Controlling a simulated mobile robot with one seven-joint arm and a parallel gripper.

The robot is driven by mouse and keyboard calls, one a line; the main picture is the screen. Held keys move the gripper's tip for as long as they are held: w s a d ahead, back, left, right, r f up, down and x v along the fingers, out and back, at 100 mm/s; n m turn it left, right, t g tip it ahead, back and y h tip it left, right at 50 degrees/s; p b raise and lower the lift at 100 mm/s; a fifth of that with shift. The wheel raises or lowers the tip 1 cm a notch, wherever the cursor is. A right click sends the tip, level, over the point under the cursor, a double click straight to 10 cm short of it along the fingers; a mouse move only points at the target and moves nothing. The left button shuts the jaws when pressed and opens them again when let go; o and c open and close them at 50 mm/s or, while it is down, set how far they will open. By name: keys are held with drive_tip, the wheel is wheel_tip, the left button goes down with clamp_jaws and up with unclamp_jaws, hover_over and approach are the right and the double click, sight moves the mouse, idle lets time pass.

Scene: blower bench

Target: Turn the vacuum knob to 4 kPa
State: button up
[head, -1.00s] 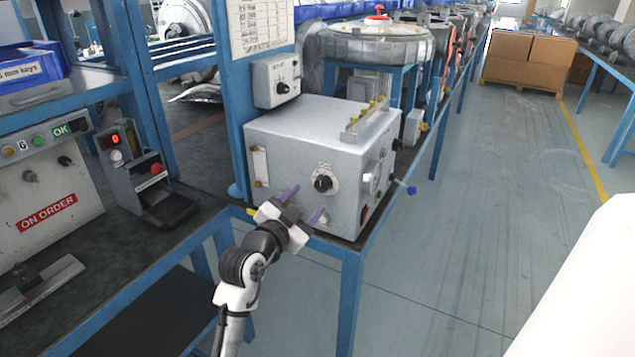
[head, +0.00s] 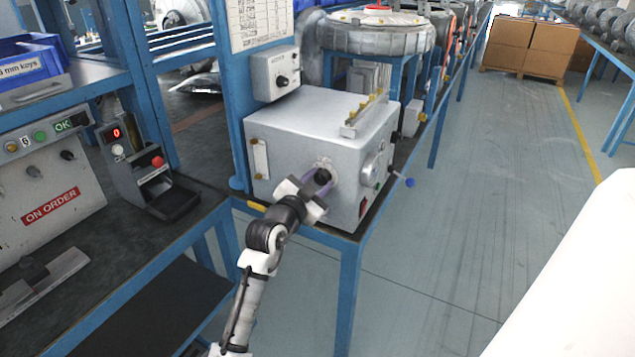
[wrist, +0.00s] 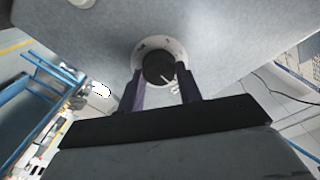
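The vacuum knob (head: 322,176) is a black round knob on the front face of the grey metal box (head: 290,150). In the wrist view the knob (wrist: 158,69) has a white pointer line and sits on a pale round dial plate (wrist: 148,47). The plate's markings are too small to read. My gripper (head: 318,186) is at the knob, with its purple fingers apart. In the wrist view my gripper's fingers (wrist: 162,88) stand on either side of the knob's lower part. A gap shows between them and the knob; I cannot tell whether either finger touches it.
A gauge (head: 376,167) and a blue-tipped lever (head: 408,182) are on the box's right side. A small control box (head: 276,76) with another knob hangs on the blue post behind. A red-display device (head: 140,170) stands on the left bench.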

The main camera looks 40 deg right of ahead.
drive_tip(key=c, duration=0.3)
drive_tip(key=n, duration=0.3)
drive_tip(key=shift+n, duration=0.4)
drive_tip(key=shift+w+n+p, duration=0.1)
drive_tip(key=shift+n+p, duration=0.35)
drive_tip(key=shift+n, duration=1.45)
drive_tip(key=o, duration=1)
